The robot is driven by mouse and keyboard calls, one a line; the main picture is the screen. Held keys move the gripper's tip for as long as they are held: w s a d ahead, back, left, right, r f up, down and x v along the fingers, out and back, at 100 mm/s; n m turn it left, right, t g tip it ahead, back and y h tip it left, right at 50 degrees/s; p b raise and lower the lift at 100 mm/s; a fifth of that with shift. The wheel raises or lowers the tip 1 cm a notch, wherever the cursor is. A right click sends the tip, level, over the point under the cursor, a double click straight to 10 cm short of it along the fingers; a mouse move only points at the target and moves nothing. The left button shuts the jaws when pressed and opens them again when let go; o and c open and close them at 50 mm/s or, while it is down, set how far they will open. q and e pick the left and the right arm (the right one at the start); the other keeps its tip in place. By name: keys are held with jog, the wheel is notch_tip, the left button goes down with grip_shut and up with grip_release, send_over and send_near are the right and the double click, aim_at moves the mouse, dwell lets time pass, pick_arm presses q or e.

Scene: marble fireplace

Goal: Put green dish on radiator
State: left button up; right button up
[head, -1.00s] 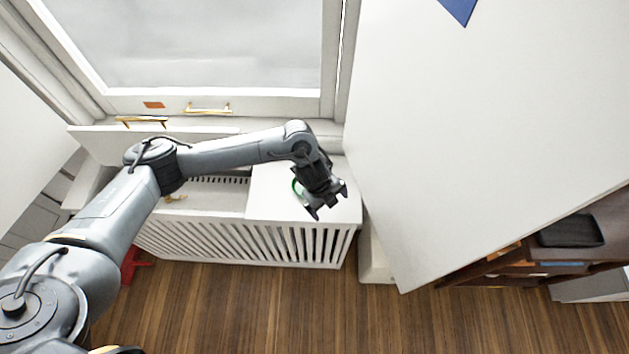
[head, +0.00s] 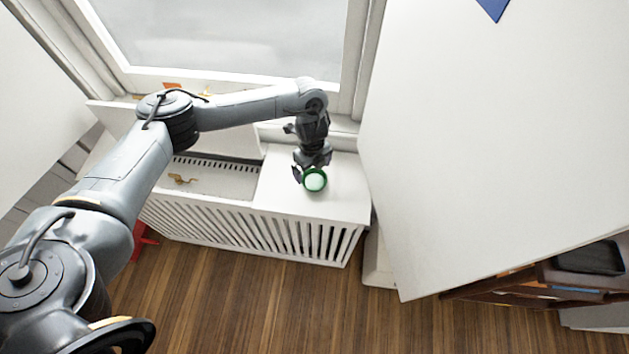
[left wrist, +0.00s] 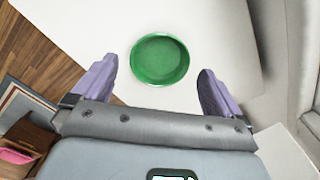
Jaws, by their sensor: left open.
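The green dish (head: 315,180) is small and round and rests on the white top of the radiator cover (head: 345,203), near its right end. In the left wrist view, the green dish (left wrist: 160,60) lies on the white surface just beyond my fingertips. My left gripper (head: 312,172) is open, above and just behind the dish. Its two purple-grey fingers (left wrist: 155,88) stand apart on either side of the dish's near edge, with nothing between them that looks gripped. My right gripper is in none of the views.
A window (head: 230,40) with a white frame is behind the radiator. A small golden object (head: 180,179) lies in the recessed part at left. A large white wall panel (head: 480,140) is at right. A brown shelf (head: 545,278) stands at the lower right above wooden floor (head: 230,300).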

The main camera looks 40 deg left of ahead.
aim_at(313, 180)
pick_arm(q)
notch_tip(313, 180, down, 5)
jog(key=shift+b, duration=0.5)
jog(key=shift+r, duration=0.1)
jog(key=c, duration=1)
